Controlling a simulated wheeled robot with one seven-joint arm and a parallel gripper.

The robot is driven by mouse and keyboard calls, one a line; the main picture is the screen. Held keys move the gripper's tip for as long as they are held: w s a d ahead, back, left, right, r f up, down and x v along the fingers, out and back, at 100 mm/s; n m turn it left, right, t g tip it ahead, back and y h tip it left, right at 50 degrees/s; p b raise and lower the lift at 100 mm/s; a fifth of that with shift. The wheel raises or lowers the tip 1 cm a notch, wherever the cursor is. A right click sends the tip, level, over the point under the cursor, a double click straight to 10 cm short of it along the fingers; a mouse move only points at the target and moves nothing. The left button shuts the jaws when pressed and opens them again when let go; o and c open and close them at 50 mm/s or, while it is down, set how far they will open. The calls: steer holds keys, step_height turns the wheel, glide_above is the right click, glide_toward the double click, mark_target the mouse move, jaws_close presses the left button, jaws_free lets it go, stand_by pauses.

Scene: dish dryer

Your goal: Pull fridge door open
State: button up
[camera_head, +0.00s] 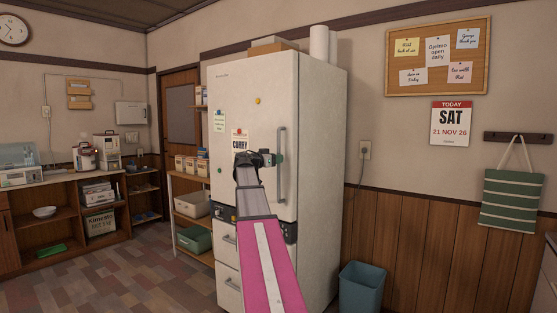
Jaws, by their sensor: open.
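A tall white fridge (322,150) stands in the middle of the view. Its large upper door (257,110) looks shut, with a long vertical grey handle (282,180) near the door's right edge. Notes, a "CURRY" card and small magnets are on the door. My pink and grey arm reaches up from the bottom. My gripper (272,158) is open, dark and small in the view, in front of the door just left of the handle's upper half. I cannot tell whether its fingers touch or surround the handle. My arm hides part of the door's lower area and the drawers.
A blue-grey bin (361,288) stands on the floor right of the fridge. A shelf rack (190,205) with boxes and baskets is close on its left. Boxes and white rolls (319,42) sit on top. The tiled floor (130,270) at left is clear.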

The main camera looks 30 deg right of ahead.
steer(key=shift+w+d, duration=0.2)
steer(key=shift+d, duration=0.85)
jaws_close()
steer(key=shift+a, duration=0.1)
